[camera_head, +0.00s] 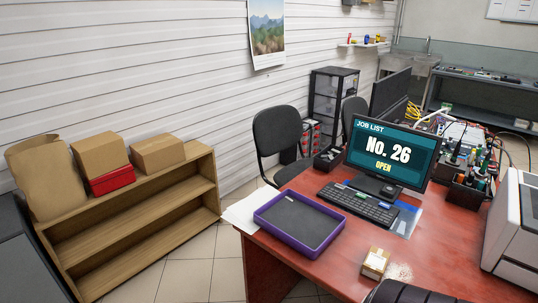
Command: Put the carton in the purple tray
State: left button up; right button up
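A small tan carton (375,262) with a pale label stands on the red desk near its front edge. The purple tray (279,237) lies flat on the desk to the left of the carton, apart from it. Its dark floor looks empty. Neither of my grippers can be made out in the head view. A black rounded shape (408,293) is cut off by the bottom edge, close to the carton; I cannot tell what it is.
The red desk (330,266) is bare between tray and carton. A keyboard (357,203) and monitor (392,152) stand behind, a white printer (515,235) at right. White papers (243,210) lie beside the tray. A wooden shelf (135,225) at left bears larger cardboard boxes (158,153).

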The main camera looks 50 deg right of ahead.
aim_at(314, 230)
jog(key=i+z, duration=0.4)
jog(key=i+j+z, duration=0.1)
jog(key=z, duration=0.25)
jog(key=i+j+z, duration=0.25)
jog(key=i+z, duration=0.15)
jog(key=i+j+z, duration=0.45)
jog(key=z, duration=0.3)
jog(key=i+j+z, duration=0.2)
jog(key=z, duration=0.25)
jog(key=i+j+z, duration=0.1)
jog(key=z, duration=0.3)
jog(key=j+z, duration=0.45)
jog(key=i+l, duration=0.05)
jog(key=l, duration=0.05)
